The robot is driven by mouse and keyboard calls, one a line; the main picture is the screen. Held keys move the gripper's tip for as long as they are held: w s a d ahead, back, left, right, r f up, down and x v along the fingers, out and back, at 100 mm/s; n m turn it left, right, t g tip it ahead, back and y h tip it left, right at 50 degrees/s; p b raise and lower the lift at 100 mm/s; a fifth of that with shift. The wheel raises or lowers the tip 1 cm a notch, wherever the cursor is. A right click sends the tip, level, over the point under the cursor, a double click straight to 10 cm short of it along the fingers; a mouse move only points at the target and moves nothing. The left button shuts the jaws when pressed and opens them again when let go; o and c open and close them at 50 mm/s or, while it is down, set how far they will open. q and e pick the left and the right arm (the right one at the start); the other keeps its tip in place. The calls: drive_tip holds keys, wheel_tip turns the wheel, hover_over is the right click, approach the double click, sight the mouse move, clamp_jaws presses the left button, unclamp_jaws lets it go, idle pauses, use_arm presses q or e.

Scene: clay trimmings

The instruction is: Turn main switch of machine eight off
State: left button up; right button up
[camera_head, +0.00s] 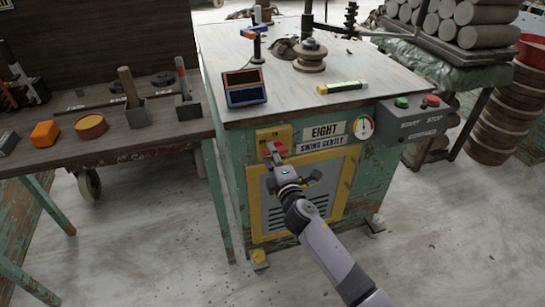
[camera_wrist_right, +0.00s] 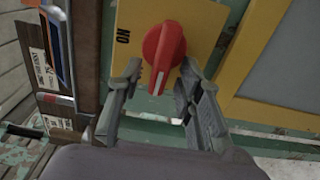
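Machine eight is a worn green cabinet (camera_head: 232,170) with an "EIGHT" label (camera_head: 325,131) on its front. Its main switch is a red rotary knob (camera_head: 276,149) on a yellow plate (camera_head: 266,135). In the right wrist view the red knob (camera_wrist_right: 165,48) has a white line pointing toward the bottom of the picture, and "ON" is printed sideways on the plate left of it. My right gripper (camera_head: 278,161) is at the knob. The wrist view shows its fingers (camera_wrist_right: 161,78) spread, one either side of the knob's lower part; contact is unclear. My left gripper is out of view.
A grey box with green START and red STOP buttons (camera_head: 415,122) is at the cabinet's right corner. A gauge (camera_head: 364,127) sits beside the labels. A small two-panel stand (camera_head: 245,87) is on the tabletop. A wooden bench (camera_head: 105,135) stands close on the left.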

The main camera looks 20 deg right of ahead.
drive_tip(key=shift+s, duration=0.1)
drive_tip(key=s, duration=1.1)
drive_tip(key=shift+s+d, duration=0.25)
drive_tip(key=shift+s, duration=0.15)
